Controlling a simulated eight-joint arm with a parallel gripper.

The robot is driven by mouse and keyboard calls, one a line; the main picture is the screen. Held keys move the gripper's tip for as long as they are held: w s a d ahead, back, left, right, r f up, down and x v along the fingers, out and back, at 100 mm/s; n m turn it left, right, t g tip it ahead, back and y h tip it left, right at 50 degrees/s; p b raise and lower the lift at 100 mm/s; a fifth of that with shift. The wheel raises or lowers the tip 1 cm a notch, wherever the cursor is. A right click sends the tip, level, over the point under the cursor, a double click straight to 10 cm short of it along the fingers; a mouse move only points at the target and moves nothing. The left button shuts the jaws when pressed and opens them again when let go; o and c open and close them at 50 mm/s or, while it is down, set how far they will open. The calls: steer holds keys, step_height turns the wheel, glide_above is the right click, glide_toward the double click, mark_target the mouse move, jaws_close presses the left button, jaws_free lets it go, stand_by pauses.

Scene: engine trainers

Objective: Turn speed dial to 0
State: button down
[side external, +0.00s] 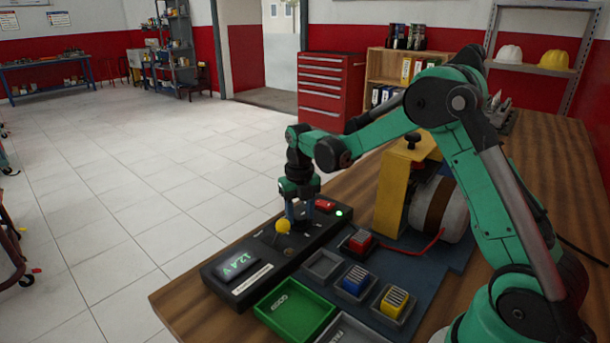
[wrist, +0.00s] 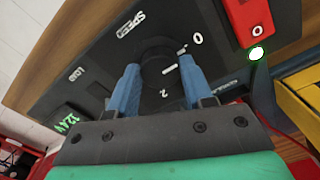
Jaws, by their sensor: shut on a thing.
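The speed dial (wrist: 157,52) is a dark round knob on the black control panel (wrist: 100,68), beside the word SPEED. White marks show near it, with a 0 at upper right and a 2 below; I cannot tell surely which mark is its pointer. My gripper (wrist: 158,67) has its two blue fingers closed on opposite sides of the dial. In the side view my gripper (side external: 299,214) points down onto the panel (side external: 262,252), and its fingers hide the dial there.
A yellow ball-topped lever (side external: 283,226) stands close to my fingers. A red switch (side external: 325,205) and a lit green lamp (side external: 338,213) are beyond them. A display (side external: 236,265) reads 12.4 V. A green tray (side external: 296,313) and several small blocks lie nearby.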

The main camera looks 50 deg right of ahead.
mark_target(299, 216)
steer(key=shift+a+n, duration=0.2)
steer(key=shift+n, duration=0.1)
stand_by(0.4)
steer(key=shift+c, duration=1.7)
jaws_free()
steer(key=shift+d, duration=0.1)
steer(key=shift+r, duration=2.8)
